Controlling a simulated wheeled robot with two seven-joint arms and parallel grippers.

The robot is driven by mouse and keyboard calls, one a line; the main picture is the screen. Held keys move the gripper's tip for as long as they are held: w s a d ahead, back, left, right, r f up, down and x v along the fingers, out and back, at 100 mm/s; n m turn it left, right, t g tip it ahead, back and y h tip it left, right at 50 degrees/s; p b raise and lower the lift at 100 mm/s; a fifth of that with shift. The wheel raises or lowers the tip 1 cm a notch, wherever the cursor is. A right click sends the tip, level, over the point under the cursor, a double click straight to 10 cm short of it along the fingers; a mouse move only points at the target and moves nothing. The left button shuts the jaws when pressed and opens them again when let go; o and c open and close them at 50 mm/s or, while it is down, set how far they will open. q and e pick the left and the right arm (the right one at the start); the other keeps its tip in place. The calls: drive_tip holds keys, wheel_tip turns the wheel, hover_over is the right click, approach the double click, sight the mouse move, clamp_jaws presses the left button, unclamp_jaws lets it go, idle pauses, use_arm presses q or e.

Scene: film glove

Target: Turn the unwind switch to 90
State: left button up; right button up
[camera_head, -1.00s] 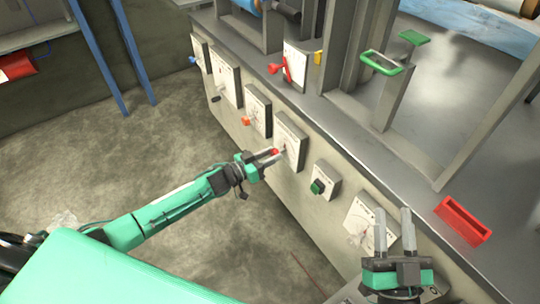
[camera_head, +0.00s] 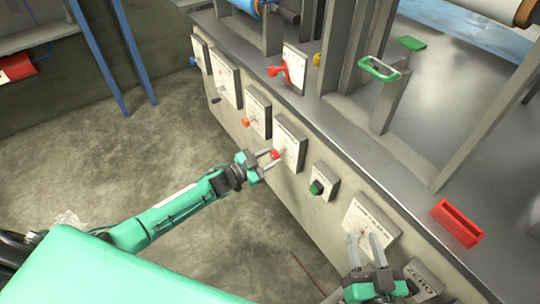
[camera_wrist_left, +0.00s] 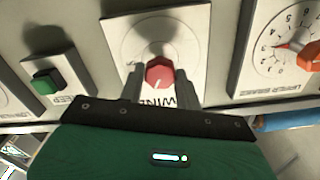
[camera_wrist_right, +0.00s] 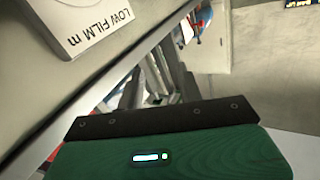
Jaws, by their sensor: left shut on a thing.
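The red switch knob (camera_head: 275,154) sticks out from a white dial plate (camera_head: 291,140) on the machine's side panel. In the left wrist view the knob (camera_wrist_left: 159,73) sits between the two fingers, on a plate (camera_wrist_left: 118,42) whose label reads partly "WIND". My left gripper (camera_head: 268,161) is shut on this knob; it also shows in the left wrist view (camera_wrist_left: 159,86). The fingers and a shadow hide part of the scale, so I cannot read the angle. My right gripper (camera_head: 363,238) is open and empty, in front of a white dial plate (camera_head: 371,222) at the lower right.
A green button (camera_head: 316,187) lies right of the knob, an orange knob (camera_head: 246,122) left of it. A red lever (camera_head: 275,71) stands above. A red tray (camera_head: 457,223) lies on the machine's top. The floor (camera_head: 190,125) left of the machine is clear.

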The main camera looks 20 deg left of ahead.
use_arm(q)
drive_tip(key=m, duration=0.2)
drive_tip(key=shift+m, duration=1.3)
drive_tip(key=shift+f+m, duration=0.1)
drive_tip(key=shift+m, duration=2.1)
drive_tip(key=shift+m+b, duration=0.5)
drive_tip(key=shift+m, duration=1)
use_arm(e)
drive_tip(key=shift+w+d+r+t, duration=0.2)
drive_tip(key=shift+r+t, duration=0.2)
drive_tip(key=shift+r, duration=0.25)
drive_tip(key=shift+w+d+r+t, duration=0.2)
drive_tip(key=shift+r+t, duration=0.2)
drive_tip(key=shift+r, duration=0.25)
drive_tip(key=shift+w+d+r+t, duration=0.2)
drive_tip(key=shift+r+t, duration=0.2)
drive_tip(key=shift+r, duration=0.25)
drive_tip(key=shift+a, duration=0.1)
use_arm(q)
drive_tip(key=o, duration=1)
drive_tip(key=shift+c, duration=0.2)
